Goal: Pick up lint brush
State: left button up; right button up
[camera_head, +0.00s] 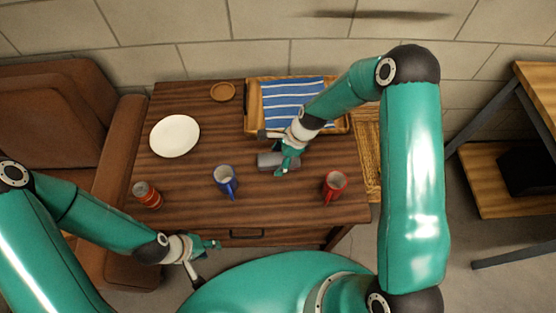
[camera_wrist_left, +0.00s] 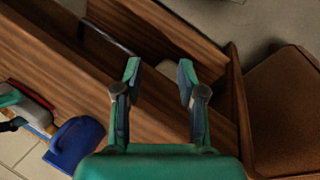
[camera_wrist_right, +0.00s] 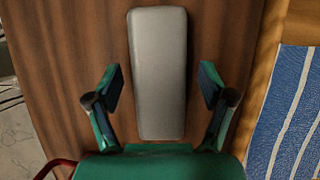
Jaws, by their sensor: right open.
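The lint brush appears to be the plain grey, rounded oblong block (camera_head: 268,161) lying on the dark wooden table. It fills the middle of the right wrist view (camera_wrist_right: 158,70), lengthwise between the fingers. My right gripper (camera_head: 273,153) is open over it, one finger on each side (camera_wrist_right: 160,83), with a gap visible on both sides. Its near end is close to the gripper's palm. In the head view my right gripper hides part of it. My left gripper (camera_head: 208,262) is open and empty in front of the table's front edge; its spread fingers show in the left wrist view (camera_wrist_left: 160,80).
A white plate (camera_head: 174,136), a small brown dish (camera_head: 222,92) and a wooden tray (camera_head: 252,108) with striped cloth (camera_head: 288,100) lie behind. A brown armchair (camera_head: 60,120) borders the left.

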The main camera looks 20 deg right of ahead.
jog(key=shift+c, duration=0.3)
jog(key=c, duration=1.2)
jog(key=shift+r, duration=0.1)
